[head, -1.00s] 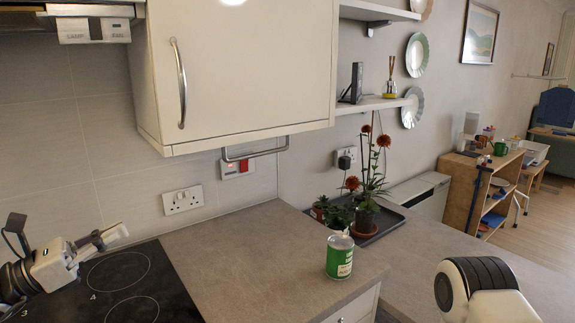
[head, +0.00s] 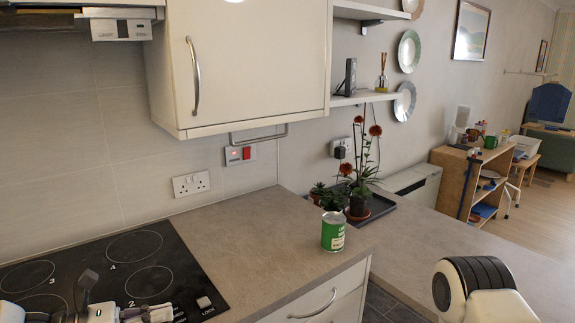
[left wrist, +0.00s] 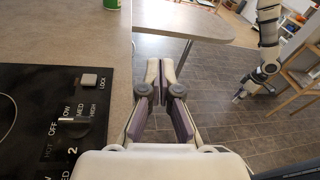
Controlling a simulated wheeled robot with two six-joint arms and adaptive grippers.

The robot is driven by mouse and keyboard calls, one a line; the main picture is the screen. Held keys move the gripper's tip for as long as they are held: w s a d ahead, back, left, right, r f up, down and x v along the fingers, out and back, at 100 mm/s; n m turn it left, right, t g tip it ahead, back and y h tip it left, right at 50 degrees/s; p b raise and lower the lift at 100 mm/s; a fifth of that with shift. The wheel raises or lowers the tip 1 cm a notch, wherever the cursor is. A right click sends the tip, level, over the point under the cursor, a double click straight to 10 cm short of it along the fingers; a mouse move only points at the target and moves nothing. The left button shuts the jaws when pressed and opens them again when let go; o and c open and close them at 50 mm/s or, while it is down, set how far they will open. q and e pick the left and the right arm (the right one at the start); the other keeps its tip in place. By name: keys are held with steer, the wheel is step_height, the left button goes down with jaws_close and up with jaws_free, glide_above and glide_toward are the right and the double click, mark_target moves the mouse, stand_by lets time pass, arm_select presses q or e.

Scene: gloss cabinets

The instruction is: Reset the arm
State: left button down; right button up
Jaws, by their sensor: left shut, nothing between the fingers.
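My left gripper (head: 150,314) is at the bottom edge of the head view, in front of the black hob (head: 90,268). In the left wrist view its fingers (left wrist: 160,64) are together with nothing between them, over the floor just past the counter's front edge. My right arm's dark-ringed joint (head: 478,285) shows at the lower right of the head view, with its gripper out of that view. In the left wrist view a white arm, seemingly my right, hangs at the upper right, its gripper (left wrist: 240,96) too small to read.
A green can (head: 333,232) stands on the counter (head: 240,240) near its right edge. Potted plants (head: 358,205) stand on a dark tray behind it. A wall cabinet (head: 245,65) hangs above. A drawer (head: 318,300) is below the counter. Open tiled floor (left wrist: 220,125) lies right of the counter.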

arm_select(q)
steer(key=s+d+f+m+g+y, duration=0.1)
steer(key=s+d+f+m+g, duration=0.2)
steer(key=s+f, duration=0.4)
steer(key=s+d+f+g+y, duration=0.2)
steer(key=s+f+g, duration=0.2)
steer(key=f, duration=0.4)
steer(key=s+a+f+m+g+y, duration=0.35)
steer(key=s+f+m+y, duration=0.35)
steer(key=s, duration=0.5)
steer(key=s+a+f+m+g+y, duration=0.2)
steer(key=s+f+m+g+y, duration=0.15)
steer(key=s+f+m, duration=0.6)
steer(key=w+f+m+t+y, duration=0.1)
steer(key=w+m+t, duration=0.4)
steer(key=w+t, duration=0.1)
steer(key=shift+w+a+f, duration=0.15)
steer(key=shift+a+f, duration=0.05)
steer(key=shift+a, duration=0.2)
steer(key=shift+m, duration=0.25)
